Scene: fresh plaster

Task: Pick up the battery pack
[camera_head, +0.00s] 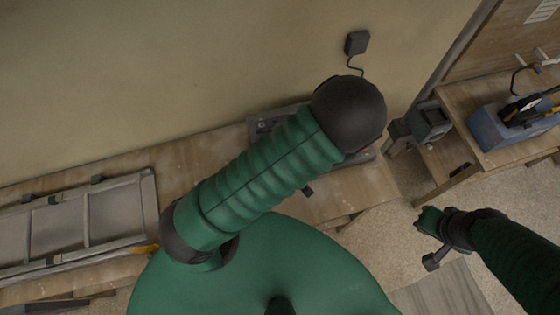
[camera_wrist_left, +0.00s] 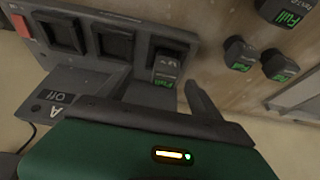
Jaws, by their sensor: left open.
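In the left wrist view a dark battery pack (camera_wrist_left: 166,66) with green "Full" lettering sits in the right-hand bay of a grey charger (camera_wrist_left: 140,28). Two other bays to its left look empty. My left gripper (camera_wrist_left: 160,92) is open, its dark fingers reaching toward the charger on either side of that pack; I cannot tell whether they touch it. More packs (camera_wrist_left: 240,54) marked "Full" stand on the wood to the right. In the head view my left arm hides the gripper and most of the charger (camera_head: 262,124). My right gripper (camera_head: 432,245) hangs low at the right, its jaws unclear.
The charger is on a wooden bench (camera_head: 195,155) against a plaster wall. A plug with a cord (camera_head: 356,43) is on the wall. A folded ladder (camera_head: 115,212) lies at the left. A blue toolbox (camera_head: 490,128) stands on another bench at the right. Floor shows between.

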